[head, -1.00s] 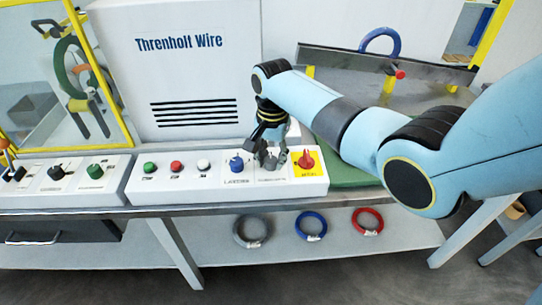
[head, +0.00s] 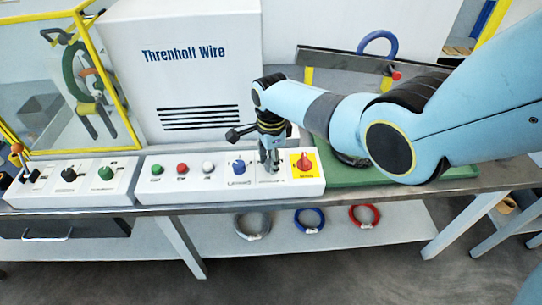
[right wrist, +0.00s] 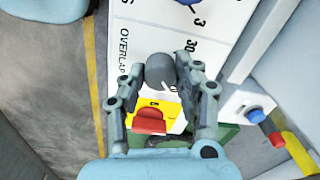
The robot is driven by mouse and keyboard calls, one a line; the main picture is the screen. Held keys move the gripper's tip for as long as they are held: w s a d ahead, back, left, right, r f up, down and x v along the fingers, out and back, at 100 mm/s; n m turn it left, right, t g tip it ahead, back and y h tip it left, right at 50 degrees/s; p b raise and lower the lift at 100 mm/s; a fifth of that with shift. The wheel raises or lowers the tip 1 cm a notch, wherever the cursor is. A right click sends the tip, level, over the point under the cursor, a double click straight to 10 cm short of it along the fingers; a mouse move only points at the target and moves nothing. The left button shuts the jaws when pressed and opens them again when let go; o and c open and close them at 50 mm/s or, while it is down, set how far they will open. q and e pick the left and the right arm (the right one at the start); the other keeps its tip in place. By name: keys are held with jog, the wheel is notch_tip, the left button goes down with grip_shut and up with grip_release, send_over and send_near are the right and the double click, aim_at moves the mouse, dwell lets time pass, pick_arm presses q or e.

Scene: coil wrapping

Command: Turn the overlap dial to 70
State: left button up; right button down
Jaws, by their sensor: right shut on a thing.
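The overlap dial (right wrist: 160,69) is a dark grey round knob with a white pointer line, on the white panel printed "OVERLAP" with a 30 beside it. The pointer points toward the lower right in the right wrist view; the number it points at cannot be read. My right gripper (head: 269,167) points down at the panel and hides the dial in the head view. In the right wrist view my right gripper (right wrist: 161,74) has its two fingers on either side of the knob, shut on it. My left gripper is not in view.
A red switch on a yellow plate (head: 304,163) sits close right of the gripper. A blue knob (head: 238,167) sits close left, then white, red and green buttons. The white machine housing (head: 195,75) stands behind. Wire coils (head: 309,221) lie on the shelf below.

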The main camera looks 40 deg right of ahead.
jog(key=shift+m+p, duration=0.3)
jog(key=shift+m, duration=0.9)
jog(key=c, duration=0.9)
grip_release()
jog(key=shift+c, duration=0.2)
jog(key=shift+r, duration=0.1)
notch_tip(320, 180, up, 12)
